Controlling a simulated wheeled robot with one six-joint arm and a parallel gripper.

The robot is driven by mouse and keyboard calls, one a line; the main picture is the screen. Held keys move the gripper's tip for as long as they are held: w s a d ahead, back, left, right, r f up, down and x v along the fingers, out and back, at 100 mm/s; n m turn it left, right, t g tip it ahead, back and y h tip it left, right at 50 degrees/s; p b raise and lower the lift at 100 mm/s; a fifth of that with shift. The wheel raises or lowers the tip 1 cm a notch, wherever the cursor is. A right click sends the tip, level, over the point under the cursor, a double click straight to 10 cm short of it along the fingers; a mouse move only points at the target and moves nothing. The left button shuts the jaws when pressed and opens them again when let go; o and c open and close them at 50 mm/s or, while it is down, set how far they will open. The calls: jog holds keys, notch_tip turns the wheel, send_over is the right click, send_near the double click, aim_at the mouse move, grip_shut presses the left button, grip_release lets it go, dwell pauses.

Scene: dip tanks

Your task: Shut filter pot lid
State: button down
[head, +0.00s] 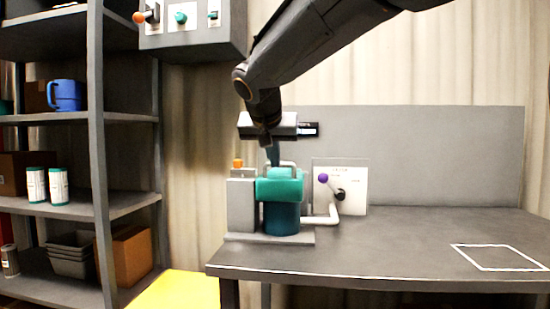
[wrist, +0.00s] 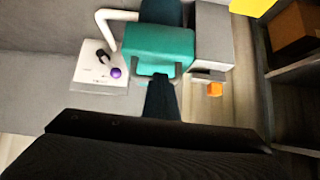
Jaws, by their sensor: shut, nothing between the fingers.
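The filter pot (head: 281,219) is a dark teal cylinder at the left end of the bench. Its lighter teal lid (head: 280,189) sits over the pot's top, with a pale bar handle at its upper edge; I cannot tell whether it is fully down. The lid also shows in the wrist view (wrist: 160,45), with part of the pot (wrist: 160,12) above it. My gripper (head: 273,160) is shut and empty, pointing down at the handle. In the wrist view the fingers (wrist: 162,84) reach the handle; contact is unclear.
A grey box (head: 241,206) with an orange knob (head: 238,163) stands left of the pot. A white pipe (head: 328,218) and a white panel with a purple-knobbed lever (head: 323,178) are at its right. The bench right of these (head: 400,240) is clear, with a white outlined square.

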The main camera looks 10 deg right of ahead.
notch_tip(320, 180, down, 2)
jog(key=shift+s+d+f+g, duration=0.1)
jog(key=shift+f+g, duration=0.1)
jog(key=shift+g, duration=0.1)
notch_tip(320, 180, up, 6)
jog(key=r+p, duration=0.1)
jog(key=p, duration=0.2)
jog(key=s+a+f+b, duration=0.25)
jog(key=s+f, duration=0.35)
jog(key=s, duration=0.3)
jog(key=s+f+n+g+y, duration=0.2)
jog(key=s+f+n+g, duration=0.15)
jog(key=s+f, duration=1.05)
jog(key=s+f+n+g+y, duration=0.25)
jog(key=s+f+g, duration=0.25)
jog(key=s+f, duration=0.9)
jog(key=w+d+r+m+h+p, duration=0.1)
jog(key=d+r+p, duration=0.4)
jog(key=p, duration=1)
jog(key=shift+w+d+r+m+p, duration=0.35)
jog(key=shift+w+d+r+m, duration=0.1)
jog(key=shift+d, duration=1.15)
jog(key=shift+f, duration=0.1)
